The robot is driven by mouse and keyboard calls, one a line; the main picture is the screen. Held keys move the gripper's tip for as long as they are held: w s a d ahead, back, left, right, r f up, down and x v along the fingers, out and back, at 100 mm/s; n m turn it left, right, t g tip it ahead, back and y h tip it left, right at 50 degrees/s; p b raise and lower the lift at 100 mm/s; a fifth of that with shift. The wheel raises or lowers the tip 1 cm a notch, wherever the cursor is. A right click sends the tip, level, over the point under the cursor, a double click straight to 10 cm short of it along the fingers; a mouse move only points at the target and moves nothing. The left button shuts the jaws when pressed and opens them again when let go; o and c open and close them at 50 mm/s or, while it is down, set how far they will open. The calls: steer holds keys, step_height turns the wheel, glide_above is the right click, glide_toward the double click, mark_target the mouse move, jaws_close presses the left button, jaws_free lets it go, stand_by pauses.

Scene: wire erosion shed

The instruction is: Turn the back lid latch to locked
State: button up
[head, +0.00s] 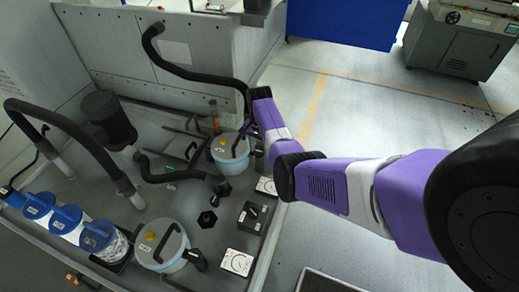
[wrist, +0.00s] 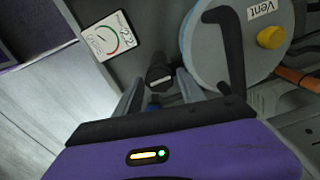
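The back lid (head: 230,147) is a pale round lid with a black bar handle on a canister at the back of the bench. In the wrist view the lid (wrist: 225,60) shows a "Vent" label and a yellow knob. Its black latch (wrist: 158,76), with a pale line across it, sits beside the lid's rim. My gripper (wrist: 159,74) is open, with one finger on each side of the latch and narrow gaps between. I cannot tell whether either finger touches it. In the head view my arm hides most of the latch area.
A white dial card (wrist: 108,36) lies near the latch. In the head view, a front lid (head: 160,243), a black switch box (head: 252,217), a gauge (head: 237,262) and blue-capped cylinders (head: 68,217) stand on the bench. Black hoses (head: 175,65) arch behind.

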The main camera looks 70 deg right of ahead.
mark_target(260, 151)
steer(key=shift+o, duration=0.7)
steer(key=shift+r, duration=3.9)
